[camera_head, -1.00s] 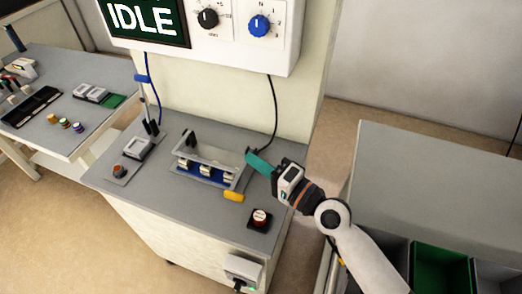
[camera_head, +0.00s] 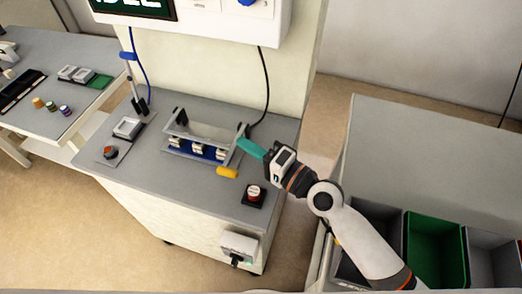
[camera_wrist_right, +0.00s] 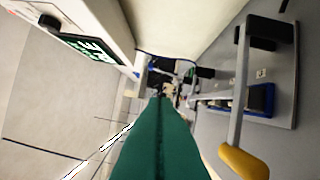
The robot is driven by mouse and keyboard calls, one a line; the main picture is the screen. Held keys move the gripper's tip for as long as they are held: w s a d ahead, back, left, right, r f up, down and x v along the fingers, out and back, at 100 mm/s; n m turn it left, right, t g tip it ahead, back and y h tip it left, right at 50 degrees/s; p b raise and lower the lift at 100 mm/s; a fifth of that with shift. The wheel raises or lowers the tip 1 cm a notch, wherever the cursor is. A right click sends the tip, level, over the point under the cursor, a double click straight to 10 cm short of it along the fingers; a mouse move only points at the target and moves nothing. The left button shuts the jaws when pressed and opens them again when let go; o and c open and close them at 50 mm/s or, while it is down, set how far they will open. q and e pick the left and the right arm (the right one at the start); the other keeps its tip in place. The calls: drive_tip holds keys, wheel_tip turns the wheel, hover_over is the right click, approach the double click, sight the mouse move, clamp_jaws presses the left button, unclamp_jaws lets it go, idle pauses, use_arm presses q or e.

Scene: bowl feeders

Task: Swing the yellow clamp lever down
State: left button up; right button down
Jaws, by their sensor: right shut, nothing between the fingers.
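The yellow clamp lever handle (camera_head: 227,172) sits at the front right corner of the grey clamp fixture (camera_head: 204,133) on the cabinet top. In the right wrist view the yellow grip (camera_wrist_right: 243,162) is at the lower right, on the end of a grey bar. My right gripper (camera_head: 243,143), with green fingers, is shut and empty. It is at the fixture's right end, above and behind the yellow grip. I cannot tell whether it touches the fixture. In the right wrist view the green fingers (camera_wrist_right: 160,140) fill the lower middle. My left gripper is out of view.
A grey device (camera_head: 127,127) and an orange-red knob (camera_head: 110,152) are at the left. A display panel (camera_head: 185,30) hangs above, with a black cable hanging down. Bins (camera_head: 436,245) are at the right.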

drive_tip(key=b+v, duration=0.4)
drive_tip(key=v, duration=0.7)
drive_tip(key=shift+s+d, duration=0.25)
drive_tip(key=shift+d, duration=0.05)
drive_tip(key=shift+s+f, duration=0.1)
drive_tip(key=shift+f, duration=0.1)
